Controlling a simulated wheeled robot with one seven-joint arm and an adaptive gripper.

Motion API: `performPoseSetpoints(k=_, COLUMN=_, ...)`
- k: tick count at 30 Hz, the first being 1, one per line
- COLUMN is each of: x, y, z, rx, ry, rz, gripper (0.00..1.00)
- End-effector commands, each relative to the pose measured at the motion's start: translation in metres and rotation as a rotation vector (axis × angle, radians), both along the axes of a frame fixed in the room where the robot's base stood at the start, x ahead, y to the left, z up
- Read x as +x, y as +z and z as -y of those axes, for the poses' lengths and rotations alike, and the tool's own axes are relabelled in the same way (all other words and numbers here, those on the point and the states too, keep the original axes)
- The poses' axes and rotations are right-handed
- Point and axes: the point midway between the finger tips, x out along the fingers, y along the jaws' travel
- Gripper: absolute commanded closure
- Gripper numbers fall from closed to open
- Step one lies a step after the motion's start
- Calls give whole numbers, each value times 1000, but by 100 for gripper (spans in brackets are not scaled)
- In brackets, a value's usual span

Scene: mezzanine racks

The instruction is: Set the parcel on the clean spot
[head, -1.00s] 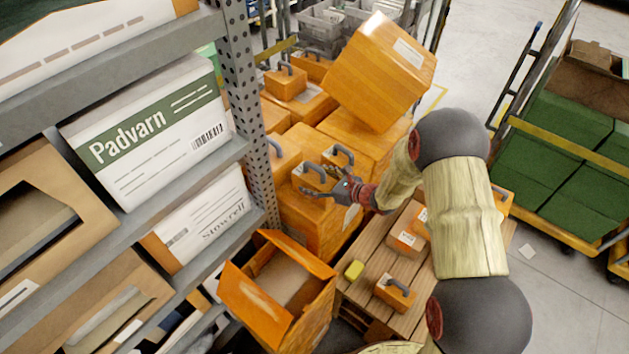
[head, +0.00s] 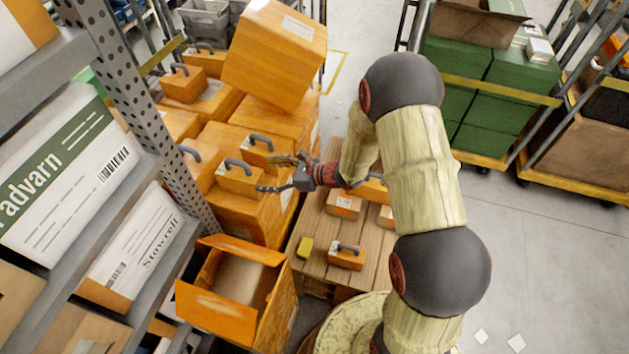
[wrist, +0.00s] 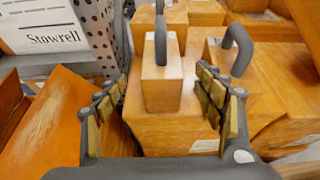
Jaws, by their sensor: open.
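Several orange boxes with grey handles are in view, and I cannot tell which one the task calls the parcel. One handled box (head: 240,181) sits on the orange stack, just ahead of my gripper (head: 271,174). In the wrist view, a handled box (wrist: 167,92) appears between the spread fingers of my gripper (wrist: 161,88), with no visible grip on it. Another grey handle (wrist: 238,45) rises beyond the right finger. On the wooden pallet (head: 333,222) stand small orange boxes, including a handled one (head: 347,258). I cannot make out a clearly marked clean spot.
A large tilted orange box (head: 273,55) rests on the stack. An open orange carton (head: 215,307) stands at the front. A yellow block (head: 305,248) lies on the pallet. A grey rack (head: 150,120) is at left; green crates (head: 520,85) fill a cart at right.

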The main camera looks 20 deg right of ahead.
Motion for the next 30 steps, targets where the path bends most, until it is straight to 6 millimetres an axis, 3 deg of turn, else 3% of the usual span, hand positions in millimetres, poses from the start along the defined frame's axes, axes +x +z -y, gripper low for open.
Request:
performPoseSetpoints(k=5, x=-20, y=51, z=-21, rx=-90, ry=167, rz=101, gripper=31)
performPoseSetpoints(k=9, x=-67, y=112, z=-43, rx=-260, ry=428, rz=254, gripper=31)
performPoseSetpoints(k=14, x=-134, y=163, z=-48, rx=-501, ry=727, rz=432, gripper=31)
performPoseSetpoints(k=17, x=-174, y=186, z=-39, rx=-671, ry=900, rz=539, gripper=31)
performPoseSetpoints(k=21, x=-224, y=211, z=-12, rx=-933, ry=1122, rz=673, gripper=31)
performPoseSetpoints(k=27, x=-277, y=242, z=44, rx=-1343, ry=1390, rz=815, gripper=31)
performPoseSetpoints(k=30, x=-293, y=256, z=71, rx=-1523, ry=1485, rz=850, gripper=31)
